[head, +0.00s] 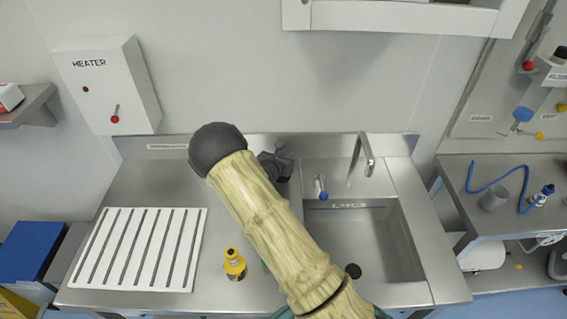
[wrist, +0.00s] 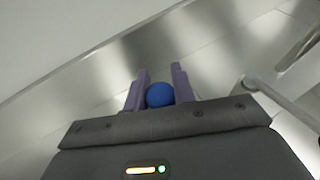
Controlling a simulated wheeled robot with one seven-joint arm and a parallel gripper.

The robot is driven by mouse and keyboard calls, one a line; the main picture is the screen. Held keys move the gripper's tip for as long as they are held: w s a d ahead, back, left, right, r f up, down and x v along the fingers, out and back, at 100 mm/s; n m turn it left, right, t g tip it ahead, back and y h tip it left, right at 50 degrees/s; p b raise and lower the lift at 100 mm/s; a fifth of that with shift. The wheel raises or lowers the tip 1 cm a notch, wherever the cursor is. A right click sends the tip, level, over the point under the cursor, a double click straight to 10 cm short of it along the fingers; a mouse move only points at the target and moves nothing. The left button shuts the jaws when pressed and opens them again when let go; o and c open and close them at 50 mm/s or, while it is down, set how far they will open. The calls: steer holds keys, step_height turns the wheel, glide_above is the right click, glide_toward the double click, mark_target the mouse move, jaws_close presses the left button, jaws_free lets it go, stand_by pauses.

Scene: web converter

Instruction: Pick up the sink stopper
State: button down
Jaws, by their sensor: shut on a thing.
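The sink stopper shows in the wrist view as a round blue piece (wrist: 159,95) between the two purple-grey fingers of my gripper (wrist: 158,88). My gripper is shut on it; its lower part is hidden. In the head view my gripper (head: 282,163) is above the back of the steel counter, left of the sink (head: 350,240), partly behind my arm. The stopper cannot be made out there. A dark round drain (head: 353,271) shows in the sink floor.
A faucet (head: 364,155) and a small blue-ended valve (head: 321,188) stand behind the sink. A yellow bottle (head: 235,265) and a white slatted rack (head: 138,248) are on the counter. A heater box (head: 106,85) hangs on the wall. A shelf (head: 400,17) is overhead.

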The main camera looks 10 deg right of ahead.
step_height(320, 180, up, 7)
steer(key=b, duration=0.1)
steer(key=shift+r+b, duration=0.2)
steer(key=shift+b, duration=0.1)
steer(key=shift+w+f, duration=0.1)
stand_by(0.4)
